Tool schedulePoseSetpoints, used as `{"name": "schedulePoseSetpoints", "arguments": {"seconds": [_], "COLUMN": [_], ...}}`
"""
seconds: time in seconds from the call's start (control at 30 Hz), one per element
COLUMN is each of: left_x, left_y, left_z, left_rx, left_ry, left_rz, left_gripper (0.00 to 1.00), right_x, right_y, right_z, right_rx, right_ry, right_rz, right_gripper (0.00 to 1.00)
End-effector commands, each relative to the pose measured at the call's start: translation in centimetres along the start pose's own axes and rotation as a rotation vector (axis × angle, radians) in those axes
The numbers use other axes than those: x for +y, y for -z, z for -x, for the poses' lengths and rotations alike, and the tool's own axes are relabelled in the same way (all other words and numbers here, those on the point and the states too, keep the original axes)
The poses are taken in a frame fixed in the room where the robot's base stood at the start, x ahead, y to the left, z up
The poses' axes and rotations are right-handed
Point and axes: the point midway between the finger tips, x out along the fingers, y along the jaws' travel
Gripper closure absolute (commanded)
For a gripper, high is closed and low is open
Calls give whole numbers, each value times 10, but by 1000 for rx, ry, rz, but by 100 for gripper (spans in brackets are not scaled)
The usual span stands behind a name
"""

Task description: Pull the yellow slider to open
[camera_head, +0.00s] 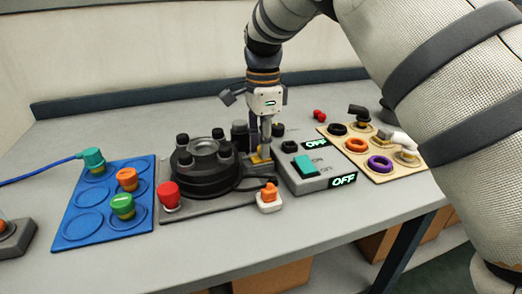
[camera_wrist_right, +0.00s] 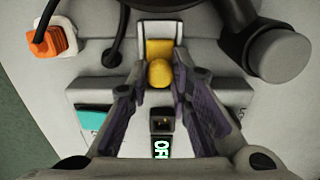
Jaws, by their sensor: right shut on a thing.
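The yellow slider (camera_wrist_right: 159,50) shows in the wrist view as a yellow plate in a white channel with a round yellow knob (camera_wrist_right: 160,73). In the head view a small yellow part of the slider (camera_head: 257,160) shows beside the black round fixture. My right gripper (camera_head: 265,148) points down over it. In the wrist view the right gripper's fingers (camera_wrist_right: 161,84) are shut on the slider's knob, one finger on each side. In the head view the fingers partly hide the slider. My left gripper is in neither view.
A grey switch box (camera_head: 318,170) with a teal switch and lit OFF signs stands just right. The black round fixture (camera_head: 203,165) and a red knob (camera_head: 169,194) stand left. An orange-and-white plug (camera_head: 269,198) lies in front. A blue board (camera_head: 105,205) and a beige board (camera_head: 375,155) lie further out.

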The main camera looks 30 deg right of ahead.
Motion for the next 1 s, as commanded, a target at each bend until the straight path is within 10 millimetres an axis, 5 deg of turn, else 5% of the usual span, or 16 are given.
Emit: {"name": "schedulePoseSetpoints", "arguments": {"seconds": [0.2, 0.23, 0.33, 0.63, 1.0], "left_x": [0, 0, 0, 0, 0], "left_y": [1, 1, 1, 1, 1], "left_z": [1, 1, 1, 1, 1], "left_rx": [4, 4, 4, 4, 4], "left_ry": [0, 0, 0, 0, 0], "left_rz": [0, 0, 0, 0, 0], "left_gripper": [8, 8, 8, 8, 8], "right_x": [2, 2, 2, 2, 0], "right_y": [4, 4, 4, 2, 3], "right_z": [0, 0, 0, 3, 90], "right_rx": [8, 9, 8, 5, 6], "right_ry": [-7, -7, -7, -4, 0], "right_rz": [-2, -2, -2, -1, -2], "right_gripper": [100, 79, 60, 60, 60]}}
